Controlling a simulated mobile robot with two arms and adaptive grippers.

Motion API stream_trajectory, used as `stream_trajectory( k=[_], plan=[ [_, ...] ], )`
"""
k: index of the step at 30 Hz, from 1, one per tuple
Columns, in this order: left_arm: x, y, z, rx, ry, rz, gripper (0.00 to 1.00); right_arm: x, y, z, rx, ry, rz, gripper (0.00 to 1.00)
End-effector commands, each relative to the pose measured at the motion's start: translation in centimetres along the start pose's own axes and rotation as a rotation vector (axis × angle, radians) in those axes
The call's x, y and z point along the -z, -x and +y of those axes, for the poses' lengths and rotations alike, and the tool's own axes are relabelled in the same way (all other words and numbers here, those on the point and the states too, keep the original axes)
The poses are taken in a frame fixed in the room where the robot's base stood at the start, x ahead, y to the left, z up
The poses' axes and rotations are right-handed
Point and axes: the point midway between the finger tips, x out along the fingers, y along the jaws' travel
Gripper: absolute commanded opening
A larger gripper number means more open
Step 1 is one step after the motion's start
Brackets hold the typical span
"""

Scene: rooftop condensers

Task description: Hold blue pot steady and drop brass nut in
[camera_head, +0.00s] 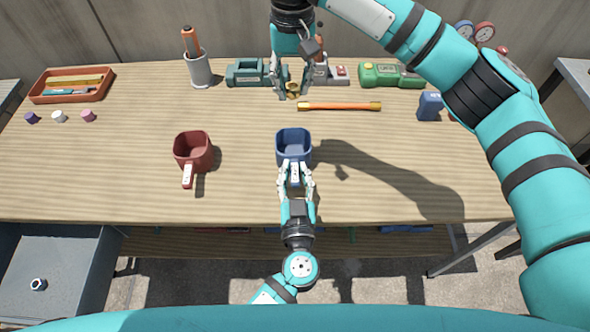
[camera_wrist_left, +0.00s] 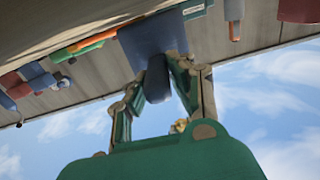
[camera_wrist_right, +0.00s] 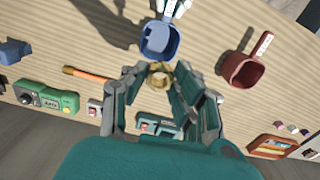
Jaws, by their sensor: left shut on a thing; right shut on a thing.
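The blue pot (camera_head: 282,157) stands upright on the wooden bench, its handle toward the front edge. My left gripper (camera_head: 296,170) is shut on that handle; the left wrist view shows the pot (camera_wrist_left: 150,42) from low down. My right gripper (camera_head: 293,95) is shut on the brass nut (camera_head: 292,90) and holds it in the air, beyond the pot in the head view. The right wrist view shows the nut (camera_wrist_right: 159,78) between the fingertips, with the pot (camera_wrist_right: 157,42) apart from it. The pot's inside looks empty.
A red pot (camera_head: 193,148) stands left of the blue one. An orange rod (camera_head: 340,106) lies right of the nut. Green devices (camera_head: 390,75), a pencil cup (camera_head: 198,70) and an orange tray (camera_head: 72,98) line the back. A small blue container (camera_head: 430,106) stands at right.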

Motion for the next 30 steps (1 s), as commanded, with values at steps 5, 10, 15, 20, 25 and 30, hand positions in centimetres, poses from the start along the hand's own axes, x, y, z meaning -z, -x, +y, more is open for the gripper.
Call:
stream_trajectory(
  k=[5, 10, 15, 20, 25, 30],
  plan=[
    [0.05, 0.0, 0.01, 0.0, 0.0, 0.001, 0.0, 0.0, 0.02, 0.0, 0.0, 0.0, 0.0, 0.0],
    [-0.14, 0.0, 0.02, -0.001, 0.0, 0.001, 0.0, 0.0, 0.02, 0.0, 0.0, 0.0, 0.0, 0.0],
    [-0.54, 0.01, 0.05, -0.002, 0.0, 0.001, 0.0, 0.0, 0.02, 0.0, 0.0, 0.0, 0.0, 0.0],
    [-0.69, 0.02, 0.04, -0.001, 0.001, 0.0, 0.0, 0.0, 0.02, 0.0, 0.0, 0.0, 0.0, 0.0],
    [-0.73, 0.02, 0.03, -0.001, 0.001, -0.001, 0.29, 0.01, 0.02, 0.0, 0.0, 0.0, 0.0, 0.0],
    [-0.72, 0.02, 0.02, 0.0, 0.0, -0.001, 0.48, 0.01, 0.01, 0.0, 0.0, 0.0, 0.0, 0.0]
  ],
)
